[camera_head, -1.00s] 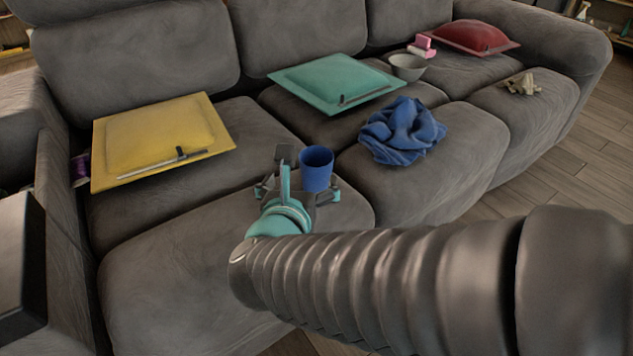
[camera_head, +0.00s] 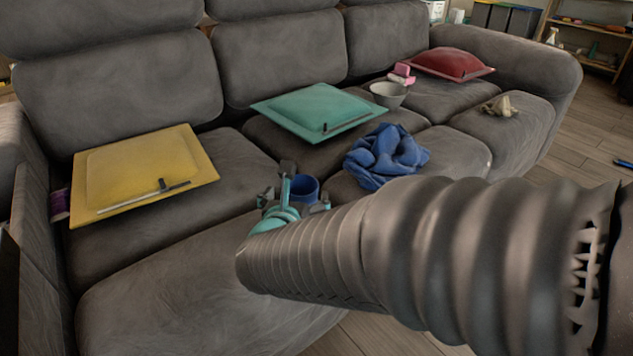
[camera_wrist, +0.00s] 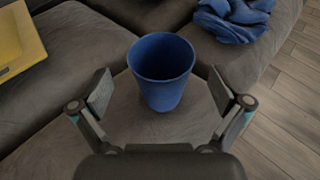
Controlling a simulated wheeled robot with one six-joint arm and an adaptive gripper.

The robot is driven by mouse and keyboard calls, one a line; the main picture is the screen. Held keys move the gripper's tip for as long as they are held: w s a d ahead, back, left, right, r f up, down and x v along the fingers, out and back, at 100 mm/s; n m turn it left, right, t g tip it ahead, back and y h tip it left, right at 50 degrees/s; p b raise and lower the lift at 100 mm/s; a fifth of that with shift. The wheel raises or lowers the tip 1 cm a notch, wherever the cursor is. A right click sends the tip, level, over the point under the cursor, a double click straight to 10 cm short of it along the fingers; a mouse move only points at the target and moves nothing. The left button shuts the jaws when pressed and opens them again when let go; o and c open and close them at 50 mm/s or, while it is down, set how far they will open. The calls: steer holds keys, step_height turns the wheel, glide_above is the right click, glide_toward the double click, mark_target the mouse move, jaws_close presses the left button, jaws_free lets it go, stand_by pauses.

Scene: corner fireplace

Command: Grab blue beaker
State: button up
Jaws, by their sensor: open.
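The blue beaker (camera_wrist: 161,88) stands upright on the grey sofa seat, its open rim facing up. My gripper (camera_wrist: 161,94) is open in the wrist view, with one finger to the left of the beaker and one to the right. The beaker is a little ahead of the fingers, and I see no finger touching it. In the head view the beaker (camera_head: 304,188) is partly hidden behind my gripper (camera_head: 293,190), with mostly its rim and upper side showing.
A crumpled blue cloth (camera_head: 387,157) lies right of the beaker. A yellow cushion (camera_head: 143,175) and a green cushion (camera_head: 315,112) lie on the sofa (camera_head: 180,285). Farther right are a grey bowl (camera_head: 389,95), a pink object (camera_head: 402,74), a red cushion (camera_head: 448,64) and a beige cloth (camera_head: 500,106).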

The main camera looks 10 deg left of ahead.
mark_target(304, 183)
steer(key=shift+x, duration=2)
steer(key=shift+d, duration=0.1)
steer(key=c, duration=1.1)
steer(key=shift+r, duration=0.1)
